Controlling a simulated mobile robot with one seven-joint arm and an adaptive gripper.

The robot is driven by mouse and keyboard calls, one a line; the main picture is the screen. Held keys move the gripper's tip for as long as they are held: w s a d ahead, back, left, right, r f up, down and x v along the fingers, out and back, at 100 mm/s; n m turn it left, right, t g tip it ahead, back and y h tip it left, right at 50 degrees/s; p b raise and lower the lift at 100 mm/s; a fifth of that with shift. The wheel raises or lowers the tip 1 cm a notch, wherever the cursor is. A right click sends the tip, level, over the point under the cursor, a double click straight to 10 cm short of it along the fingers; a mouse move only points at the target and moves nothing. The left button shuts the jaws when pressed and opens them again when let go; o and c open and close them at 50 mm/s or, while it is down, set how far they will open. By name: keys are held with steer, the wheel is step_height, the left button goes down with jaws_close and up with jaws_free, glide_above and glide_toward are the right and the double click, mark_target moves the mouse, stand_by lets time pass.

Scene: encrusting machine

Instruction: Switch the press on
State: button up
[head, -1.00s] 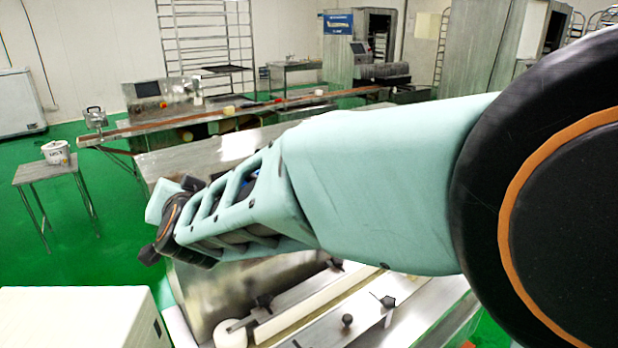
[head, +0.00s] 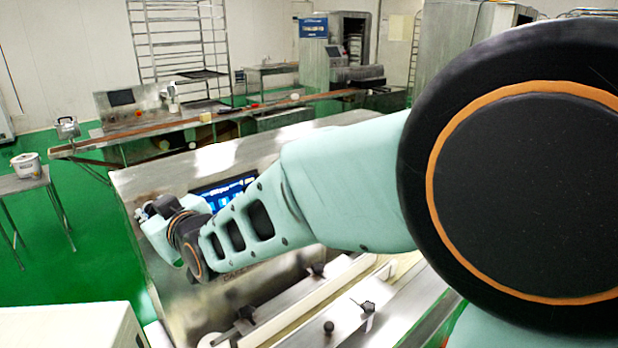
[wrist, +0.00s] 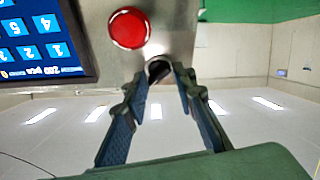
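The press (head: 140,178) is a steel machine in front of me in the head view, partly covered by my arm. Its touchscreen (head: 222,190) shows just behind my wrist; the same lit screen with blue number keys (wrist: 42,40) is upside down at the left of the wrist view. A round red button (wrist: 130,28) sits beside it on the steel panel. A small dark round knob (wrist: 158,69) sits at the panel's edge. My gripper (wrist: 160,76) is open, its two fingertips on either side of this knob. I cannot tell whether they touch it. In the head view my gripper (head: 150,210) is mostly hidden.
A long conveyor table (head: 180,125) stands behind the press. A small side table (head: 22,182) with a white pot (head: 27,165) is at the left. A pale box (head: 70,325) is at the lower left. Green floor is clear between them.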

steer(key=n+p, duration=0.2)
steer(key=p, duration=0.1)
steer(key=n+g+p, duration=0.1)
steer(key=n+p, duration=0.1)
steer(key=p, duration=0.1)
steer(key=n+p, duration=0.2)
steer(key=p, duration=0.1)
steer(key=shift+r+n+g+y, duration=0.3)
steer(key=shift+d, duration=0.25)
steer(key=d+f+v, duration=0.1)
steer(key=v, duration=0.9)
steer(key=w+d+f+m+t+h+b, duration=0.1)
steer(key=w+d+m+h+b, duration=0.3)
steer(key=d, duration=0.7)
steer(key=w+d+f+m+t+h+b, duration=0.2)
steer(key=w+d+m+t+h+b, duration=0.1)
steer(key=w+d+m+b, duration=0.5)
steer(key=w+d+m+t, duration=0.1)
steer(key=w+d, duration=0.2)
steer(key=w, duration=0.1)
steer(key=shift+d+f+m+h, duration=0.3)
steer(key=shift+d+h, duration=0.1)
